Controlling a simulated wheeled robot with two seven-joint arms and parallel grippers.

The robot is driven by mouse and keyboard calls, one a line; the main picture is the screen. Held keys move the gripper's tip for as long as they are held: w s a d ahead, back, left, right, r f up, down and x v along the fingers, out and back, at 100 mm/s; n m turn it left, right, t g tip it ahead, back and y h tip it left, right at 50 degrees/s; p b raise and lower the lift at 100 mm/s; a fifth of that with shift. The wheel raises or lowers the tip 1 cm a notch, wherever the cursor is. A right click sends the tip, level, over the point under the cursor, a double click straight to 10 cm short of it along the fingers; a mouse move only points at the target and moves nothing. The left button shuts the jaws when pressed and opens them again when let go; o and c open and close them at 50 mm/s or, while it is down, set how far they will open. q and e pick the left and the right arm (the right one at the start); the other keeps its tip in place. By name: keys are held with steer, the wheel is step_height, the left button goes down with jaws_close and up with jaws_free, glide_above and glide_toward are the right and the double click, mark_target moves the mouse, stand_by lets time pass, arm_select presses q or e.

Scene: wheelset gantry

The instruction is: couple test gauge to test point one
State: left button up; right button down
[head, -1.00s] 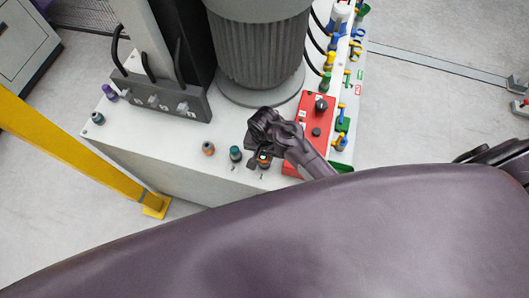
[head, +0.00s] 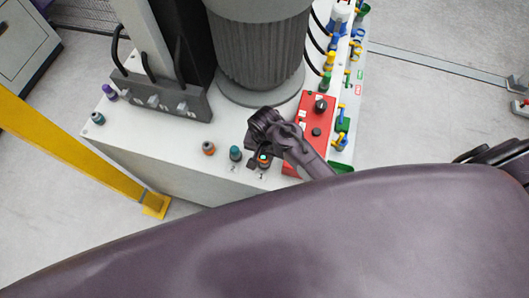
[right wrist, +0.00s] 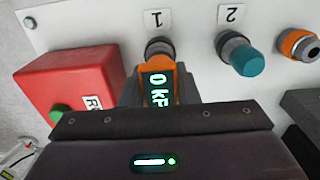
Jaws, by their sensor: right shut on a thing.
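The test gauge (right wrist: 158,85) has an orange body and a lit green display reading 0 with a partly cut-off unit. My right gripper (right wrist: 158,97) is shut on it, a dark finger on each side. The gauge is in line with test point one (right wrist: 157,46), a grey ringed fitting under label 1, and meets it in this view; I cannot tell whether it is fully seated. In the head view the gauge (head: 264,160) shows small below my right gripper (head: 257,155), at the front edge of the white base. My left gripper is not in view.
Test point two (right wrist: 238,54) has a teal cap, and an orange-ringed fitting (right wrist: 299,44) is beyond it. A red box (right wrist: 72,82) with a green button stands close on the other side. A large grey ribbed cylinder (head: 258,50) stands behind.

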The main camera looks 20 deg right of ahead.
steer(key=shift+f, duration=0.35)
stand_by(0.3)
steer(key=c, duration=1)
jaws_free()
step_height(320, 180, up, 8)
steer(key=shift+f+b, duration=0.1)
steer(key=shift+b, duration=0.95)
steer(key=shift+s+f, duration=0.1)
